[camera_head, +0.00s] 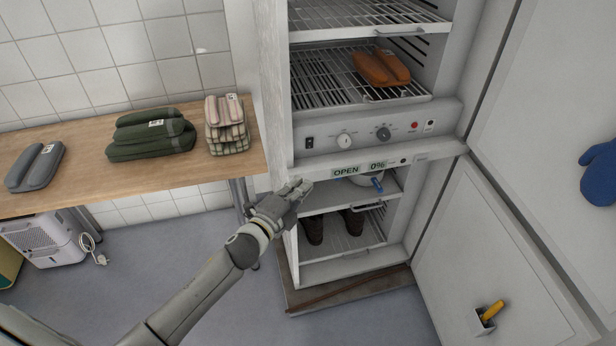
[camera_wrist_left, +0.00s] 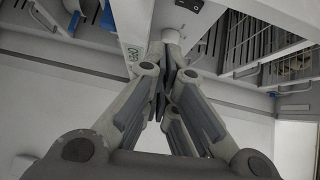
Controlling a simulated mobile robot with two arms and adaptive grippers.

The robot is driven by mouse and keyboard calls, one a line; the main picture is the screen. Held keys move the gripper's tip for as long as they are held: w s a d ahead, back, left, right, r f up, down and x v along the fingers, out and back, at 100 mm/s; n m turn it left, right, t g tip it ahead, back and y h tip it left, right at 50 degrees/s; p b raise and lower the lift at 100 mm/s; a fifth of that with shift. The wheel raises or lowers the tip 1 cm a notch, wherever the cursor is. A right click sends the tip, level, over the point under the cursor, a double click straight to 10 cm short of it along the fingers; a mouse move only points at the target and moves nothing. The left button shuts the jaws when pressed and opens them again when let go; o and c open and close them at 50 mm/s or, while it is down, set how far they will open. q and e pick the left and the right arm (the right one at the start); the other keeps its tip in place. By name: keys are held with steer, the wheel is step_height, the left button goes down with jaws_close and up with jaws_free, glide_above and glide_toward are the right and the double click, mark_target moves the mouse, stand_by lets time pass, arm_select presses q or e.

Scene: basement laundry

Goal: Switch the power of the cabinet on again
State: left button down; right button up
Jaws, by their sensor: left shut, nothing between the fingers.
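The white cabinet (camera_head: 274,80) stands open, with a control panel (camera_head: 365,134) across its middle. A black rocker switch (camera_head: 310,142) is at the panel's left end; its position is too small to tell. To its right are a white dial (camera_head: 344,141), a dark dial (camera_head: 383,133) and a red button or lamp (camera_head: 414,125). Signs below read OPEN (camera_head: 346,171) and 0% (camera_head: 377,166). My left gripper (camera_head: 299,188) is shut and empty, below the switch at the cabinet's left front edge. In the left wrist view its closed fingers (camera_wrist_left: 164,78) show, with the black switch (camera_wrist_left: 190,4) at the top.
Dark shoes (camera_head: 333,226) stand on the lower shelf. The open door (camera_head: 490,255) blocks the right side. A wooden counter (camera_head: 85,188) with folded textiles is at left.

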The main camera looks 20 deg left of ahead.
arm_select(q)
steer(key=shift+f+v, duration=0.2)
steer(key=shift+v, duration=0.7)
arm_select(e)
steer(key=shift+s+d+f, duration=0.1)
steer(key=shift+s+d, duration=0.4)
steer(key=shift+s, duration=0.15)
